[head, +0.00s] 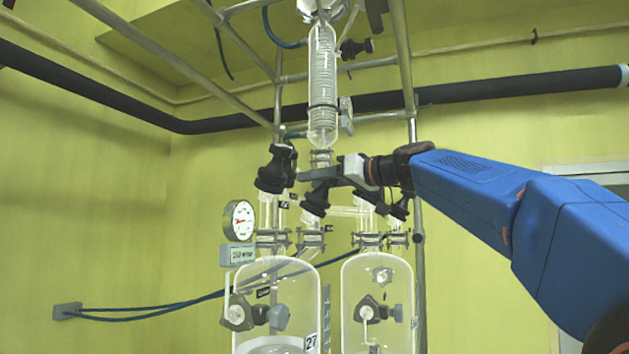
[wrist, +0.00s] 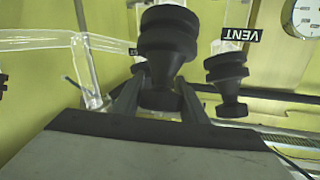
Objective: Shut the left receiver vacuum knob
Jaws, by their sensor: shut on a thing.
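The left receiver (head: 275,290) is a clear glass vessel at lower centre in the head view, with black knobs above it. My gripper (head: 312,178) reaches in from the right and is shut on one black ribbed knob (head: 316,201), the right one of the pair above this receiver. In the wrist view the same knob (wrist: 166,45) sits between the two dark fingers (wrist: 160,100). Its label is mostly hidden, so I cannot read it. A second knob (wrist: 228,80), beside a VENT label (wrist: 240,34), stands apart to the right of the fingers.
The right receiver (head: 377,285) stands beside the left one, with more dark knobs (head: 398,208) above it near my arm. A glass condenser (head: 322,85) hangs above. A dial gauge (head: 239,220) is at left. Metal frame poles (head: 419,270) stand close by.

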